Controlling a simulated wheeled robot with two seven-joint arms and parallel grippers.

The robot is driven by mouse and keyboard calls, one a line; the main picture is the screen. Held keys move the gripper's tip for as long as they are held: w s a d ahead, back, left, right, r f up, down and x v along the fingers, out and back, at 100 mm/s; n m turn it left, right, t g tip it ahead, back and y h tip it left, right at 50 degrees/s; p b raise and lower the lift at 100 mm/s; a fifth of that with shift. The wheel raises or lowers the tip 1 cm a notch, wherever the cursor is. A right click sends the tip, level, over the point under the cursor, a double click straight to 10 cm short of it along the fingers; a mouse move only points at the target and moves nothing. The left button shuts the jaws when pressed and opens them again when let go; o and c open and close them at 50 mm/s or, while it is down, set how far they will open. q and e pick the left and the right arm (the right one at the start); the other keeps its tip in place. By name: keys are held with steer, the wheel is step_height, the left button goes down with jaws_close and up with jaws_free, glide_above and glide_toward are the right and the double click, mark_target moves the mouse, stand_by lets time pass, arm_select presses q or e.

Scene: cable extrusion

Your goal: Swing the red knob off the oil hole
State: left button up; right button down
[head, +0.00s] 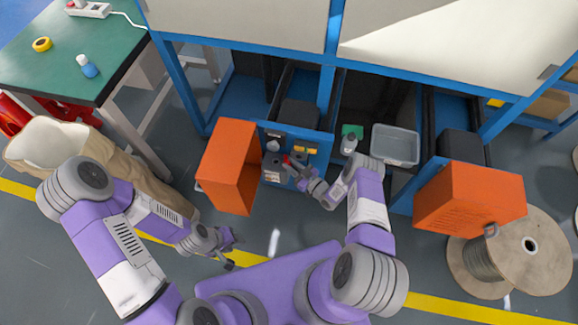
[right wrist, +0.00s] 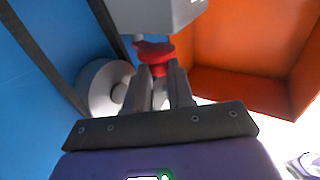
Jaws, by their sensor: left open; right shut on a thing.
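The red knob (right wrist: 153,50) shows in the right wrist view, under a grey block (right wrist: 155,14). My right gripper (right wrist: 160,78) is shut on it, with the fingers around its lower part. In the head view the red knob (head: 286,159) is a small red spot at the tip of my right gripper (head: 295,167), in front of the blue machine panel (head: 318,140). The oil hole cannot be made out in either view. My left gripper (head: 236,252) is open and empty, low over the floor, well away from the knob.
An open orange door (head: 225,160) stands left of the panel, and an orange box-like door (head: 470,197) stands at right. A grey bin (head: 396,146) and a small bottle (head: 349,143) sit right of the panel. A white cylinder (right wrist: 103,88) is close left of my right fingers.

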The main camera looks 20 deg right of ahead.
steer(key=shift+d+n+g+y, duration=0.2)
steer(key=shift+n+g+y, duration=0.1)
steer(key=shift+y, duration=0.1)
steer(key=c, duration=1)
jaws_free()
